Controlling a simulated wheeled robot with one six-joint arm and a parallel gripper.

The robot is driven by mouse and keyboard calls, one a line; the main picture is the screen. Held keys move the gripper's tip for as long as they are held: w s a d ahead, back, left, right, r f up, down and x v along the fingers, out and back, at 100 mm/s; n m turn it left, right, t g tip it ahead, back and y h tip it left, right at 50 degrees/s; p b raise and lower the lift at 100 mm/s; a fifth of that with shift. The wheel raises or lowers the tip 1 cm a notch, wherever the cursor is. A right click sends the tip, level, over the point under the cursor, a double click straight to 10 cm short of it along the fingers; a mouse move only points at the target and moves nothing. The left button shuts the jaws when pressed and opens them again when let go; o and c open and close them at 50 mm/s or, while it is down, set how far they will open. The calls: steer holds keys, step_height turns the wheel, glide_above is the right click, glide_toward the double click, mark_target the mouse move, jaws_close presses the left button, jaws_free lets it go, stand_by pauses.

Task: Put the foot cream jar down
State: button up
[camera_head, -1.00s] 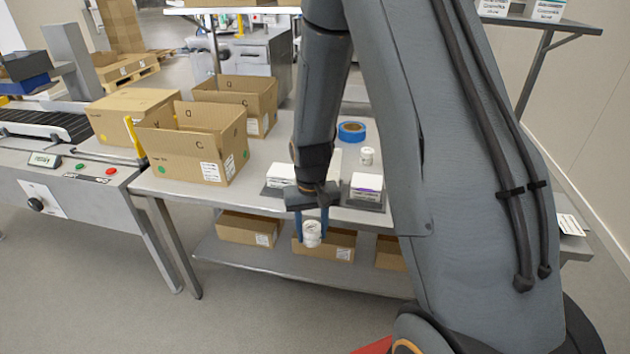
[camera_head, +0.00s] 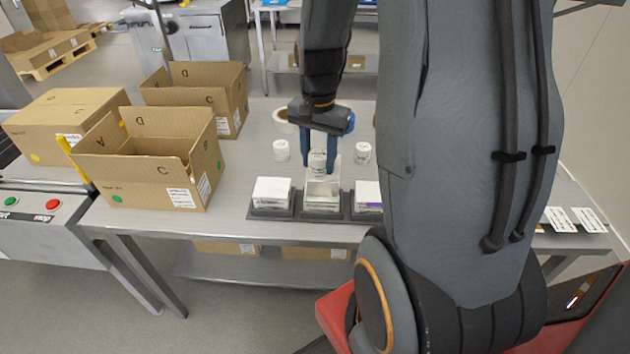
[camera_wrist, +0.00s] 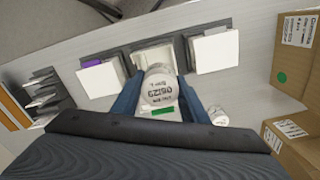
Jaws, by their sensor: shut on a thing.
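My gripper (camera_head: 318,150) is shut on a white, round jar (camera_head: 317,161). In the wrist view the jar (camera_wrist: 160,87) sits upright between the blue fingers, its printed lid facing the camera. An open white carton (camera_head: 322,190) stands in the middle slot of a dark tray (camera_head: 297,212) on the table. The held jar appears just above the carton's rear edge; its exact height is unclear. In the wrist view the open carton (camera_wrist: 153,54) lies just beyond the jar, which partly covers it.
Closed cartons (camera_head: 271,191) and (camera_head: 367,195) flank the open one. Loose white jars (camera_head: 281,150) and (camera_head: 362,152) stand behind, left and right of my gripper. An open cardboard box (camera_head: 145,175) is at the left. The table front between box and tray is clear.

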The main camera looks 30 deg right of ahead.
mark_target(319, 154)
step_height(319, 154, down, 6)
steer(key=p, duration=0.1)
steer(key=shift+f, duration=0.2)
steer(key=shift+f, duration=0.6)
steer(key=o, duration=1.2)
steer(key=shift+r, duration=0.1)
step_height(319, 154, up, 12)
steer(key=shift+f+b, duration=0.15)
steer(key=shift+b, duration=1)
steer(key=shift+r, duration=0.55)
steer(key=s+a+f+n, duration=0.1)
steer(key=s+a+n, duration=0.1)
steer(key=a+n, duration=0.1)
steer(key=s+a+f+n, duration=0.1)
steer(key=s+a+n, duration=0.2)
steer(key=a+n, duration=0.1)
steer(key=s+a+n+t, duration=0.1)
steer(key=s+a+n, duration=0.1)
steer(key=a+n, duration=0.2)
steer(key=shift+s+a+f, duration=0.15)
steer(key=shift+a+f, duration=0.05)
steer(key=shift+a, duration=0.25)
steer(key=shift+s+a+f, duration=0.1)
steer(key=shift+a+f, duration=0.1)
steer(key=shift+a, duration=0.25)
